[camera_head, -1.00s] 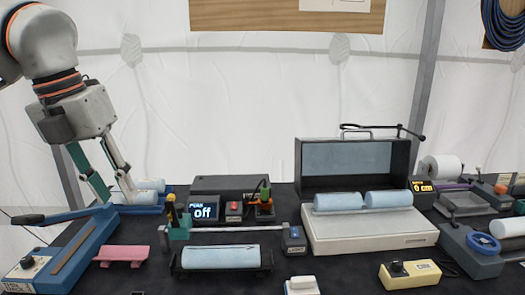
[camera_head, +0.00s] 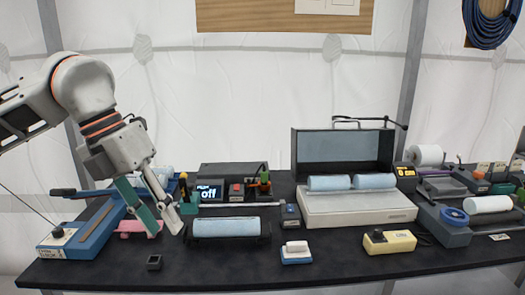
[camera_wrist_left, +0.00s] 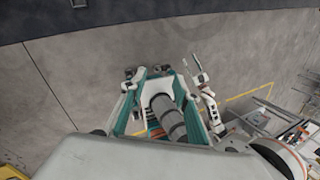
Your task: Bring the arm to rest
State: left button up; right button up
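My left arm comes in from the left in the head view. Its gripper (camera_head: 168,232) points down over the left part of the dark table (camera_head: 220,270), with its two fingers apart and nothing seen between the tips. It overlaps the pink stand (camera_head: 135,227) in the picture and is just left of the blue roll in the black cradle (camera_head: 225,227). In the left wrist view the gripper's teal-and-grey fingers (camera_wrist_left: 163,72) are spread apart. A grey cylindrical part shows between them; I cannot tell what it is. My right gripper is not in view.
A blue long-handled device (camera_head: 85,235) stands at the table's left. An open case with two blue rolls (camera_head: 330,183) is right of centre. A yellow box (camera_head: 389,241) and a small blue-and-white block (camera_head: 296,252) sit near the front. The front strip is mostly clear.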

pick_arm(q)
jog(key=s+d+f+n+g+h, duration=0.1)
jog(key=s+d+f+g+h, duration=0.15)
jog(key=d+h, duration=0.7)
jog(key=s+d+f+g+h, duration=0.15)
jog(key=s+d+h, duration=0.35)
jog(key=d, duration=0.8)
jog(key=w+a+f+n+t, duration=0.65)
jog(key=w+n+t, duration=0.25)
jog(key=n+t, duration=0.8)
jog(key=w+a+f+n+t+y, duration=0.1)
jog(key=a+f+n+t+y, duration=0.1)
jog(key=a+f+n+y, duration=0.45)
jog(key=a+f+n+t+y, duration=0.15)
jog(key=f+n, duration=0.25)
jog(key=f, duration=0.5)
jog(key=s+a+f+n+g+y, duration=0.3)
jog(key=s+f, duration=0.5)
jog(key=f, duration=0.4)
jog(key=s+a+f+n+g+y, duration=0.3)
jog(key=s+a+f+y, duration=0.2)
jog(key=f, duration=0.8)
jog(key=s+a, duration=0.2)
jog(key=s, duration=0.2)
jog(key=shift+f, duration=0.3)
